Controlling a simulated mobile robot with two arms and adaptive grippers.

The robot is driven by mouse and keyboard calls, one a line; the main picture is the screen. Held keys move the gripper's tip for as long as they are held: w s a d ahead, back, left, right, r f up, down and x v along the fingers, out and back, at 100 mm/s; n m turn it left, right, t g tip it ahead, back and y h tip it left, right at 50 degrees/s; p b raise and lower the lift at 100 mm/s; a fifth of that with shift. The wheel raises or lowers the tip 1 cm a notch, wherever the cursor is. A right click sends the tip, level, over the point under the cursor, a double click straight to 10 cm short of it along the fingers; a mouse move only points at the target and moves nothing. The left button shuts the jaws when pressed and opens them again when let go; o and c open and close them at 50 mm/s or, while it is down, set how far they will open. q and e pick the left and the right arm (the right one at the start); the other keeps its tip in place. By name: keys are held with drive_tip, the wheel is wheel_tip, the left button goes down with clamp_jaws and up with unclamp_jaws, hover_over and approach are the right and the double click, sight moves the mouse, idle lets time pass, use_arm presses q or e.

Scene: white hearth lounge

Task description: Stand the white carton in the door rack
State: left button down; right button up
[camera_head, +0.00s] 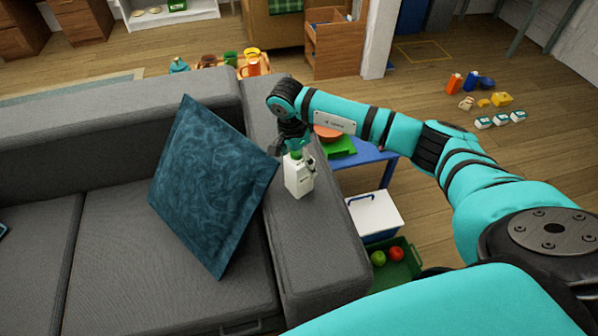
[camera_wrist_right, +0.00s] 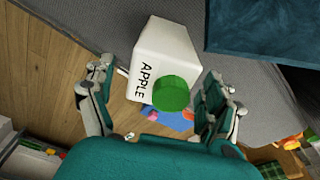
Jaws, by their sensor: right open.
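The white carton (camera_head: 298,178) has a green cap and stands roughly upright on the grey sofa's armrest (camera_head: 315,240). In the right wrist view the carton (camera_wrist_right: 162,55) shows the word APPLE on its side and its round green cap towards the camera. My right gripper (camera_head: 297,155) is open and comes down over the carton's top from above. In the wrist view its fingers lie on either side of the carton, with a gap visible at least on the left. My left gripper is not in view. No door rack shows in either view.
A blue patterned cushion (camera_head: 212,185) leans on the sofa just left of the carton. Right of the armrest are a blue table (camera_head: 372,156), a white-lidded cooler (camera_head: 376,215) and a green crate (camera_head: 403,272) with fruit. Small items lie on the open floor at the right.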

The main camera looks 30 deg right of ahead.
drive_tip(key=shift+c, duration=0.4)
drive_tip(key=c, duration=1.6)
drive_tip(key=shift+r, duration=0.1)
clamp_jaws()
drive_tip(key=shift+r, duration=0.1)
